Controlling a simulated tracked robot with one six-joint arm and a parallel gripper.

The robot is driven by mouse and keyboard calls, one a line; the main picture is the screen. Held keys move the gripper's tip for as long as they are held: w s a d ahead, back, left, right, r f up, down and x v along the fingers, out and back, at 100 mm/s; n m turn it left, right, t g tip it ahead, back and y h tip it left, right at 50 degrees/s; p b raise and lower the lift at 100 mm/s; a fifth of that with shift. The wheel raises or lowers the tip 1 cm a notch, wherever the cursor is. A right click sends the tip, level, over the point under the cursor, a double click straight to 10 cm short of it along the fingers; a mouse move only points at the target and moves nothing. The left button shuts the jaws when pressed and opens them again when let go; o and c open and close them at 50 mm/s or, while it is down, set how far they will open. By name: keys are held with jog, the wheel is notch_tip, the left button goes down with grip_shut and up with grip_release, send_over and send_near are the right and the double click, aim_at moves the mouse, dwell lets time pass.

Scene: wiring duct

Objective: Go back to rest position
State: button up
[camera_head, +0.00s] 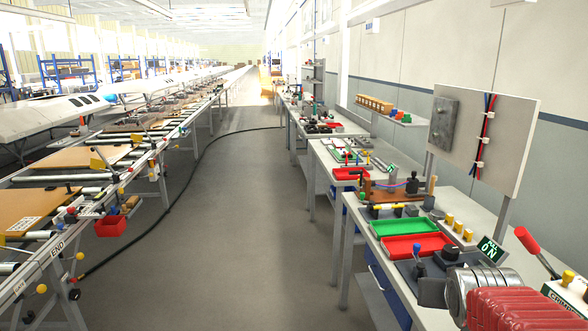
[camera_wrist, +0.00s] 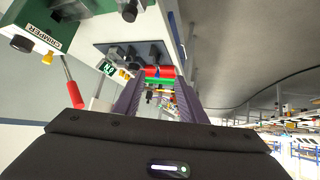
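My gripper (camera_wrist: 161,78) shows in the wrist view with its two dark purple fingers apart and nothing held between them. Its black housing fills the bottom of that view. In the head view, part of my arm, with a red ribbed sleeve and a grey metal joint, is at the lower right, over the front bench. The gripper's fingers cannot be made out clearly there. An upright grey panel (camera_head: 515,150) with red, blue and black cables (camera_head: 486,130) held by clips stands behind the bench, apart from the arm.
A green tray (camera_head: 401,226) and a red tray (camera_head: 416,245) lie on the right bench. A red-handled crimper (camera_head: 527,240) and a lit display (camera_head: 490,249) are close to my arm. A conveyor line (camera_head: 84,157) runs along the left. The aisle floor (camera_head: 245,215) is open, with a black cable along it.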

jog(key=s+a+f+n+g+y, duration=0.2)
jog(key=s+a+n+g+y, duration=0.1)
jog(key=s+a, duration=1.2)
jog(key=shift+s+a+f+g+y, duration=0.25)
jog(key=shift+s+a+g+y, duration=0.05)
jog(key=shift+s, duration=0.55)
jog(key=shift+c, duration=0.9)
jog(key=shift+d, duration=0.1)
